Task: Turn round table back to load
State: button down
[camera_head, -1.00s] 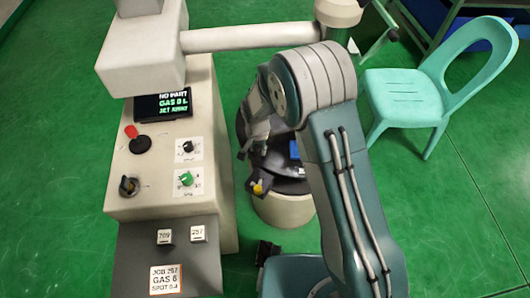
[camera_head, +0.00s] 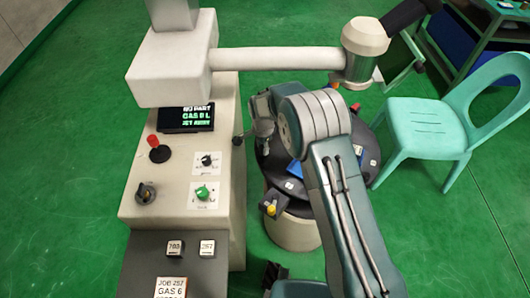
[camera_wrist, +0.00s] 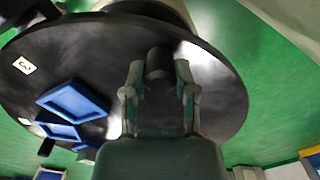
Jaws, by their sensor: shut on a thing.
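The round table is a black disc (camera_head: 365,150) on a pale round base, right of the console and partly hidden by my arm. In the wrist view its dark top (camera_wrist: 225,95) fills the middle, with a white label reading 3 (camera_wrist: 25,66) and blue frames (camera_wrist: 72,102) on it. My gripper (camera_wrist: 159,85) has its two fingers either side of a dark upright post (camera_wrist: 159,62) on the disc, and is shut on it. In the head view the arm hides most of this contact.
A pale beam (camera_head: 280,59) with a round head crosses above the table. A turquoise chair (camera_head: 425,125) stands right of the table. Green floor is open at front right.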

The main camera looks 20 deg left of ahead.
jog(key=shift+w+a+f+m, duration=0.1)
jog(key=shift+w+a+m, duration=0.4)
jog(key=shift+w, duration=0.3)
jog(key=shift+w, duration=0.1)
jog(key=shift+c, duration=2)
grip_release()
jog(key=shift+a, duration=0.2)
jog(key=shift+d, duration=0.1)
jog(key=shift+r, duration=0.25)
notch_tip(320, 180, up, 12)
jog(key=shift+f, duration=0.25)
